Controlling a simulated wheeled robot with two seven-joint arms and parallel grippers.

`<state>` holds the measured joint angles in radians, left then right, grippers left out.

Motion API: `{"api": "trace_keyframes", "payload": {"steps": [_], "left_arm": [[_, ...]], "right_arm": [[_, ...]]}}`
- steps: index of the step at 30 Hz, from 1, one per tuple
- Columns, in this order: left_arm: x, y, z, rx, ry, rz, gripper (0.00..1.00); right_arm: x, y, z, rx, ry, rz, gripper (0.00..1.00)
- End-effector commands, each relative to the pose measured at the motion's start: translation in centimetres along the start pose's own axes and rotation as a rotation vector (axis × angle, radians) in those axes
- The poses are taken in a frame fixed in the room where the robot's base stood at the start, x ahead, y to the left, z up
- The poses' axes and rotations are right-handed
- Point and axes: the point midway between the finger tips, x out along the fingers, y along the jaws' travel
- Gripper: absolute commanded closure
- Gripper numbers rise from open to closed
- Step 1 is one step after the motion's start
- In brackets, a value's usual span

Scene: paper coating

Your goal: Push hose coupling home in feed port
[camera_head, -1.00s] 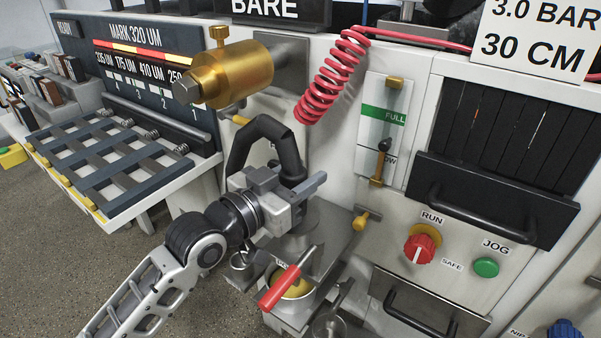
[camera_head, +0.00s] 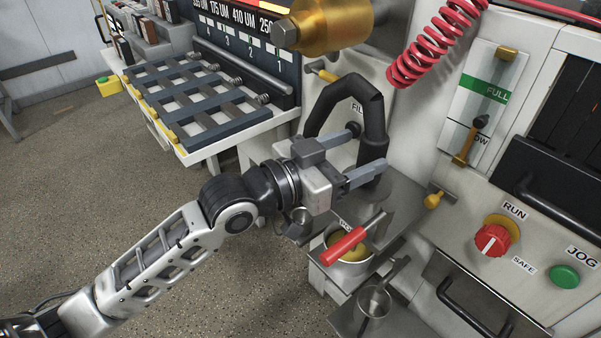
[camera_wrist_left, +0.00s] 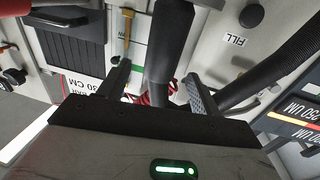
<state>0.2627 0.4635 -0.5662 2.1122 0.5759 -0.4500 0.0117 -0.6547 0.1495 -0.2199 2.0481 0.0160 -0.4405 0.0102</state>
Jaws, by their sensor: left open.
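The thick black hose (camera_head: 372,105) arches in front of the machine panel. Its right leg drops toward the grey shelf, and its left leg goes down behind my left gripper (camera_head: 366,148). That gripper is open, its two fingers pointing at the right leg. In the left wrist view, the hose (camera_wrist_left: 168,45) runs between the open fingers (camera_wrist_left: 157,72), and another length of it passes at the right. A black round fitting (camera_wrist_left: 252,14) sits on the panel by the FILL label. I cannot tell whether the coupling is seated; the fingers partly hide the lower hose. My right gripper is not in view.
A red-handled pot (camera_head: 350,247) and a metal cup (camera_head: 374,301) stand below the grey shelf (camera_head: 408,205). The coiled red hose (camera_head: 430,48), a brass cylinder (camera_head: 335,24) and the red RUN knob (camera_head: 492,239) are nearby. Open floor lies at lower left.

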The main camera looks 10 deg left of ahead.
Motion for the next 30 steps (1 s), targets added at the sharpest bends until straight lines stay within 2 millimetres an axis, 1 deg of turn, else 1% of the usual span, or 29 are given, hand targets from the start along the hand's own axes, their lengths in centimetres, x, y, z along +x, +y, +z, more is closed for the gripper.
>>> {"api": "trace_keyframes", "payload": {"steps": [1, 6, 9, 12, 15, 18, 30], "left_arm": [[-1.5, 0.0, 0.4, 0.002, -0.004, -0.001, 0.36], [-5.5, 0.1, 0.3, 0.004, -0.003, 0.001, 0.36], [-7.4, 0.0, 0.2, 0.002, -0.002, 0.001, 0.36], [-8.8, -0.1, 0.2, 0.001, -0.001, -0.002, 0.36], [-9.7, 0.0, 0.0, 0.002, 0.002, -0.001, 0.36], [-10.1, 0.0, -0.1, 0.001, 0.002, 0.001, 0.36], [-10.1, 0.0, -0.1, 0.001, 0.004, 0.000, 0.36]], "right_arm": [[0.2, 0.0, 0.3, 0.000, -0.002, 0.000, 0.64], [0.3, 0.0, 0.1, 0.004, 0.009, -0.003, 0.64], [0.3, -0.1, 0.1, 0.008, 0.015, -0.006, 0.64], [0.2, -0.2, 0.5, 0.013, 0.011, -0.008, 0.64], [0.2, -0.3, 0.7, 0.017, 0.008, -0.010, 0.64], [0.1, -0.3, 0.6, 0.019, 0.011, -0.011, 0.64], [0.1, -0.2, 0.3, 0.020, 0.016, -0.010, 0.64]]}}
